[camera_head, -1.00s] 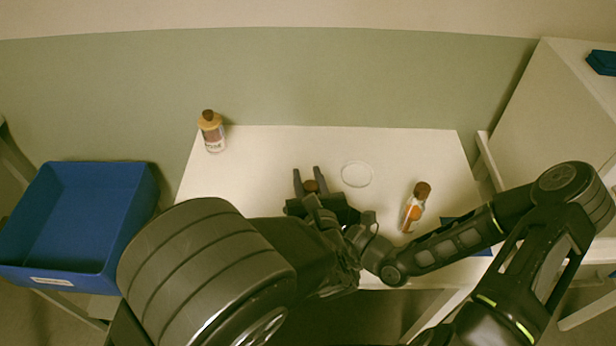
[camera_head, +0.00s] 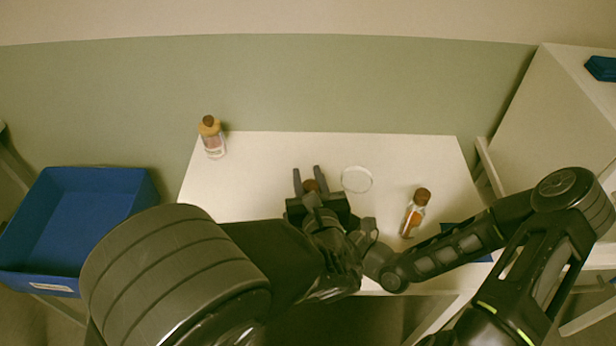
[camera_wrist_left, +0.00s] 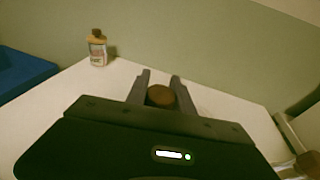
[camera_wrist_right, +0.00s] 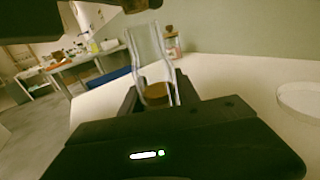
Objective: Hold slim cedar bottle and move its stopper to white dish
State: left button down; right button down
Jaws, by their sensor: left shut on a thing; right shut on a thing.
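My left gripper (camera_head: 308,171) is shut on a round brown stopper (camera_head: 311,186); the stopper also shows between its fingers in the left wrist view (camera_wrist_left: 160,96). My right gripper (camera_wrist_right: 158,88) is shut on a slim clear glass bottle (camera_wrist_right: 150,50) with brown at its lower end. The bottle looks tilted in that view. The stopper (camera_wrist_right: 135,5) is at the top edge there, just above the bottle's mouth; I cannot tell whether they touch. In the head view the left gripper and arms hide the held bottle. The white dish (camera_head: 357,179) lies right of the left gripper.
A stoppered bottle (camera_head: 212,138) with a yellowish shoulder stands at the table's back left. Another stoppered bottle (camera_head: 414,213) with orange on it stands at the right. A blue bin (camera_head: 80,180) is left of the white table (camera_head: 260,150). The table's back middle is clear.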

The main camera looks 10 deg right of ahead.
jog(key=c, duration=0.8)
grip_release()
pick_arm(q)
notch_tip(320, 180, up, 4)
pick_arm(e)
jog(key=b+v, duration=0.1)
jog(key=v, duration=1.1)
pick_arm(q)
jog(key=shift+f, duration=0.5)
jog(key=shift+r, duration=0.15)
pick_arm(e)
jog(key=shift+r, duration=0.1)
